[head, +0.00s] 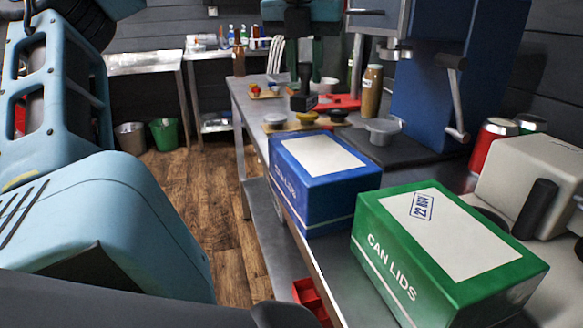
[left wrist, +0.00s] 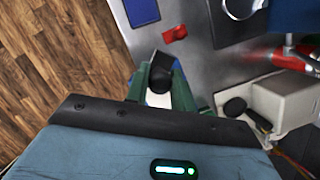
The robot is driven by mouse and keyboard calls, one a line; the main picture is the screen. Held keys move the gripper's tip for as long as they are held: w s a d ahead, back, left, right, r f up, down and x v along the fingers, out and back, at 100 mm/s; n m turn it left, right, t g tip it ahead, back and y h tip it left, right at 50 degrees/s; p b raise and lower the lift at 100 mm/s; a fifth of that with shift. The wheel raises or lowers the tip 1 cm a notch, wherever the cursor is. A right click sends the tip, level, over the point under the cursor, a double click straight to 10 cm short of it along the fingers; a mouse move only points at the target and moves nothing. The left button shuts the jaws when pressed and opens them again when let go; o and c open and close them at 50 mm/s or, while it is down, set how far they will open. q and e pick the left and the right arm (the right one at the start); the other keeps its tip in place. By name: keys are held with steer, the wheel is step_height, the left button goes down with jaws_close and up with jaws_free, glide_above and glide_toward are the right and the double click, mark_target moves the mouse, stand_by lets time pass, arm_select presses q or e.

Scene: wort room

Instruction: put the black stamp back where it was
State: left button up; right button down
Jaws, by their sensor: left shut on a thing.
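My left gripper (head: 302,72) is in the upper middle of the head view, pointing down with its green fingers over the steel bench. It is shut on the black stamp (head: 304,100), which hangs upright with its block at the bottom. Whether the stamp touches anything below cannot be told. My right gripper is not in view.
A blue can-lid box (head: 315,190) and a green one (head: 385,248), marked "22 NOV", stand on the near bench. A brown bottle (head: 372,92), a metal cup (head: 383,131) and a blue cranked machine (head: 425,110) are right of the stamp. Open floor (head: 200,190) lies left.

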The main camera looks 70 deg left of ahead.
arm_select(q)
steer(key=a+f, duration=0.1)
steer(key=s+a+f+b, duration=0.1)
steer(key=a, duration=0.2)
steer(key=shift+s+a+f+b, duration=0.1)
steer(key=shift+s+f+b, duration=0.25)
steer(key=shift+s+f, duration=0.05)
step_height(320, 180, down, 10)
steer(key=b, duration=0.2)
steer(key=shift+r+b, duration=0.1)
steer(key=shift+b, duration=0.3)
steer(key=shift+f, duration=0.2)
steer(key=shift+r, duration=0.1)
